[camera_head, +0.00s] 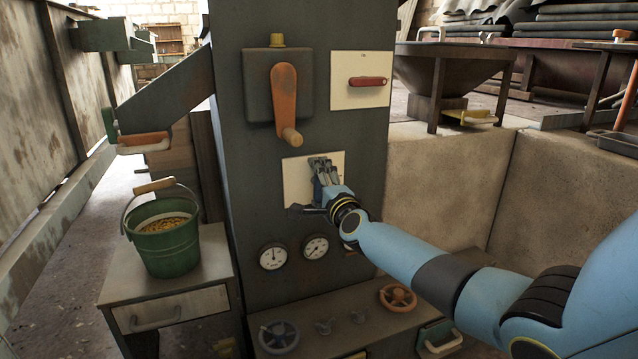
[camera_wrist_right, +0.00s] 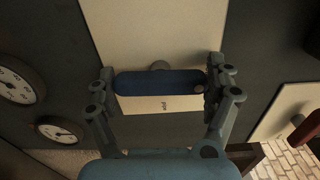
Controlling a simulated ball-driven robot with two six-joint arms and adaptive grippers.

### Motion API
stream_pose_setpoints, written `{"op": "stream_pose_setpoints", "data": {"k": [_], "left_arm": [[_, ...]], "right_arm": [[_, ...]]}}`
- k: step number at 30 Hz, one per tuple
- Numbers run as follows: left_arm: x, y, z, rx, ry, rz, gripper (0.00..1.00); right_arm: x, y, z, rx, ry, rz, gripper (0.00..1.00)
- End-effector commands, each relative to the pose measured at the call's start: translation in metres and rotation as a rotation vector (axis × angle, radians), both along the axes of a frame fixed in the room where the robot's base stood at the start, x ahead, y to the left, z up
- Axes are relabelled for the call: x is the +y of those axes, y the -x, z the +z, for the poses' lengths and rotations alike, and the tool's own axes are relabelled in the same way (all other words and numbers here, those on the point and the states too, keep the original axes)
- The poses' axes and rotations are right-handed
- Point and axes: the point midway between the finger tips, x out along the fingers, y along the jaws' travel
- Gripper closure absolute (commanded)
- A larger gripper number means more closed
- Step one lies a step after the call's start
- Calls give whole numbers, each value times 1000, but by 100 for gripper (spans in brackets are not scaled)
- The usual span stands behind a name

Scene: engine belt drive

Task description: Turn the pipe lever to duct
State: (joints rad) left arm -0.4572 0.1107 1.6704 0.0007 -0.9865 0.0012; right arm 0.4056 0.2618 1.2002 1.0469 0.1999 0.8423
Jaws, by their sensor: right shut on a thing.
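The pipe lever (camera_wrist_right: 160,82) is a blue bar on a round pivot, on a white plate (camera_wrist_right: 105,25) fixed to the dark cabinet front. In the wrist view it lies crosswise, with a small dark label on the plate beside it that I cannot read surely. My right gripper (camera_wrist_right: 160,85) has a finger at each end of the bar and is shut on it. In the head view my right gripper (camera_head: 324,172) is at the white plate (camera_head: 296,182) and hides the lever. My left gripper is not in view.
Above are a red lever (camera_head: 370,81) on another white plate and an orange crank (camera_head: 285,95). Two gauges (camera_head: 273,256) sit below, with handwheels (camera_head: 397,297) on a ledge. A green bucket (camera_head: 163,240) stands on a small drawer table to the left.

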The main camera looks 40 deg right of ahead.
Motion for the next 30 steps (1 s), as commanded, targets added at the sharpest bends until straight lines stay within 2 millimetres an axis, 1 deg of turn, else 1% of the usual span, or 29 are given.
{"op": "stream_pose_setpoints", "data": {"k": [5, 17, 18, 21, 30], "left_arm": [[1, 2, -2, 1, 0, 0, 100], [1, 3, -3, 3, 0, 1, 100], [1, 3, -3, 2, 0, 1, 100], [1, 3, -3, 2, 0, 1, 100], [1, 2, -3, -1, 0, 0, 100]], "right_arm": [[0, -1, 2, 4, 31, 0, 46], [0, -1, 2, 6, 37, 1, 46], [0, -1, 2, 6, 37, 1, 13], [0, -1, 2, 7, 36, 1, 0], [0, 1, 0, 8, 36, 0, 0]]}}
